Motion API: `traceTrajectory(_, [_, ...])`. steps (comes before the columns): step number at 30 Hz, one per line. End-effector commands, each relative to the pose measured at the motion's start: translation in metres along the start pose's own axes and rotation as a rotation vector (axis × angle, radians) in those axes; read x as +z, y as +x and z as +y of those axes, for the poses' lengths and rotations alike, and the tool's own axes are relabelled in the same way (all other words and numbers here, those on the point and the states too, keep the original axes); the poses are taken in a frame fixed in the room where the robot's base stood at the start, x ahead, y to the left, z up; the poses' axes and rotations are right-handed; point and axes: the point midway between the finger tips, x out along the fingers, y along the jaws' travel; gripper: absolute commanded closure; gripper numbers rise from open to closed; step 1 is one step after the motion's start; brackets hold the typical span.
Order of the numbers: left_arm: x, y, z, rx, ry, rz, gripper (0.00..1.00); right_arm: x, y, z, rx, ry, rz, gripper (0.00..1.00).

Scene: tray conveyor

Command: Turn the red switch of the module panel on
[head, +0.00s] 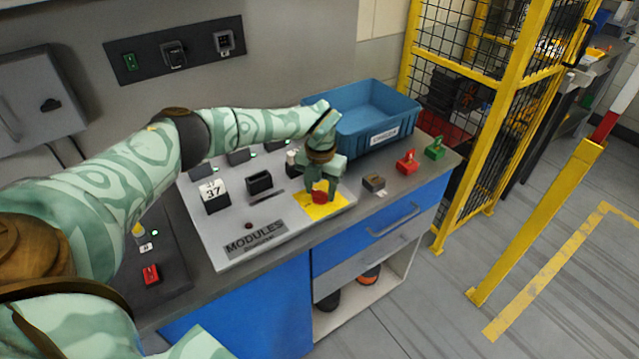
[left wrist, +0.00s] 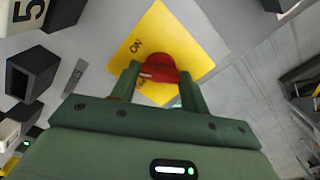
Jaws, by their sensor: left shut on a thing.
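The module panel (head: 222,237) is a light grey board on the workbench, with a "MODULES" label at its front. The red switch (head: 320,197) is a round knob on a yellow square plate (head: 338,207) at the panel's right end. My left gripper (head: 320,191) points down onto it, with its fingers on either side. In the left wrist view the red switch (left wrist: 157,68) sits between the two green fingers (left wrist: 158,82), and the yellow plate (left wrist: 181,38) shows "ON" beside it. The second word is partly hidden by a finger. My right gripper is not in view.
A blue bin (head: 372,118) stands behind the panel. Small red (head: 407,162) and green (head: 435,149) modules and a dark block (head: 374,183) lie right of it. A "37" block (head: 214,194) and a black socket (head: 259,181) are on the panel. A yellow fence (head: 493,130) stands at right.

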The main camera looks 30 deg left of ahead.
Motion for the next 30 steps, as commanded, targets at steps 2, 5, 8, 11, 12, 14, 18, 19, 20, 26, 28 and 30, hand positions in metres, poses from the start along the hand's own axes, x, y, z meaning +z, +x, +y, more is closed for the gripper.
traceTrajectory(2, [0.001,-0.003,0.000,0.000,0.071,-0.002,0.77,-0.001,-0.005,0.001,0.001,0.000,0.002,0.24])
traceTrajectory(5, [0.001,-0.003,0.000,0.000,0.162,-0.003,0.77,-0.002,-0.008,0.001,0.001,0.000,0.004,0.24])
traceTrajectory(8, [0.001,-0.002,0.000,0.001,0.247,-0.002,0.77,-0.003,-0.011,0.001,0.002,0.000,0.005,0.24])
traceTrajectory(11, [0.001,-0.002,0.000,0.000,0.323,-0.003,0.77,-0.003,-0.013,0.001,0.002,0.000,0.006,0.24])
traceTrajectory(12, [0.001,-0.002,0.000,0.000,0.350,-0.003,0.77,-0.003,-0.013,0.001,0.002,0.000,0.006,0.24])
traceTrajectory(14, [0.001,-0.002,0.000,0.001,0.389,-0.002,0.77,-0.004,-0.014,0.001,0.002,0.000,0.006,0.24])
traceTrajectory(18, [0.001,-0.002,0.000,0.000,0.460,-0.002,0.77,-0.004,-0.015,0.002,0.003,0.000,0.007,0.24])
traceTrajectory(19, [0.001,-0.001,0.000,0.000,0.471,-0.002,0.77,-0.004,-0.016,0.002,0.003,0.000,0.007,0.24])
traceTrajectory(20, [0.001,-0.001,0.000,0.000,0.483,-0.003,0.77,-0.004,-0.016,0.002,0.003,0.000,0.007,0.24])
traceTrajectory(26, [0.001,-0.001,0.000,0.001,0.531,-0.003,0.77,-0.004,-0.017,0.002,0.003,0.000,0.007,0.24])
traceTrajectory(28, [0.001,-0.001,0.000,0.001,0.539,-0.003,0.77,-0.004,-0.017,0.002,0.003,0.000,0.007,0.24])
traceTrajectory(30, [0.001,-0.001,0.000,0.001,0.544,-0.003,0.77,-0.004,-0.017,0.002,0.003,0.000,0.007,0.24])
